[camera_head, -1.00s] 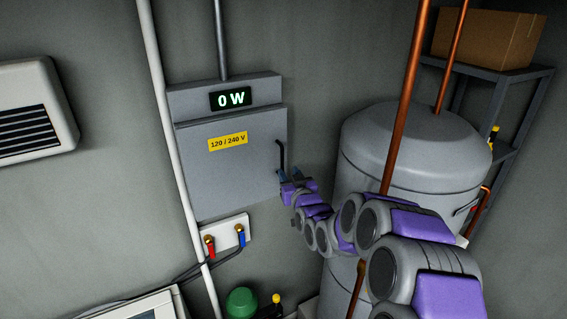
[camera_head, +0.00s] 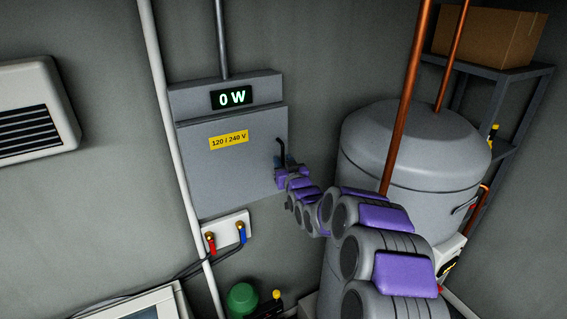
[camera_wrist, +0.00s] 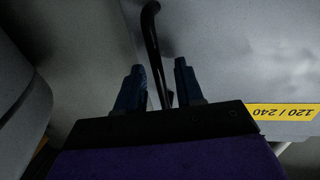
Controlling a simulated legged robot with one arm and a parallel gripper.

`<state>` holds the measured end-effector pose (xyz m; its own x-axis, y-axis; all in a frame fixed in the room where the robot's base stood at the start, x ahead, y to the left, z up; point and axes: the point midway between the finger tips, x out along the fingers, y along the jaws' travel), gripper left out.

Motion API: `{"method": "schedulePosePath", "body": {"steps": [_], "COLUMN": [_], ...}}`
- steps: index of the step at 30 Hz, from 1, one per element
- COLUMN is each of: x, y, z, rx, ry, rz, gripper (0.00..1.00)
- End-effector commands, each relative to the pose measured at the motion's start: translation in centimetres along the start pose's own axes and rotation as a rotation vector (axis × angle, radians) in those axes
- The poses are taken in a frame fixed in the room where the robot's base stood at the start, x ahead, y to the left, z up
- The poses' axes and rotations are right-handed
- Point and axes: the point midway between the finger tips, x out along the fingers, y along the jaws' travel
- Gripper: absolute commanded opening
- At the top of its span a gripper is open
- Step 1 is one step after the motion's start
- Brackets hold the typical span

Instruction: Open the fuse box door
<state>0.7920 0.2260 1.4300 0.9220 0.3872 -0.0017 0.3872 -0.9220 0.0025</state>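The grey fuse box (camera_head: 225,93) is on the wall, with a lit "0 W" display on top. Its door (camera_head: 225,175) is closed and bears a yellow "120 / 240 V" label. A black bar handle (camera_head: 280,148) is at the door's right edge; it also shows in the wrist view (camera_wrist: 152,38). My gripper (camera_head: 283,161) is at the handle's lower part. In the wrist view my gripper (camera_wrist: 159,82) has its two dark blue fingers apart, with the handle running between them. I see gaps beside the handle; contact is unclear.
A grey tank (camera_head: 415,150) with copper pipes (camera_head: 408,80) stands right of the box, close to my arm. A white pipe (camera_head: 163,100) runs along the box's left side.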

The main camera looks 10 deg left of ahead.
Motion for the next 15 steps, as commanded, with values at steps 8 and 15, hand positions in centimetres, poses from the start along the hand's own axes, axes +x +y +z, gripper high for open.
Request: {"method": "schedulePosePath", "body": {"steps": [8, 15], "x": [0.0, 0.0], "y": [0.01, -0.03], "z": [0.0, 0.0], "rx": [0.0, -0.001], "ry": [0.0, 0.0], "rz": [0.0, 0.0], "gripper": [0.09, 0.0]}}
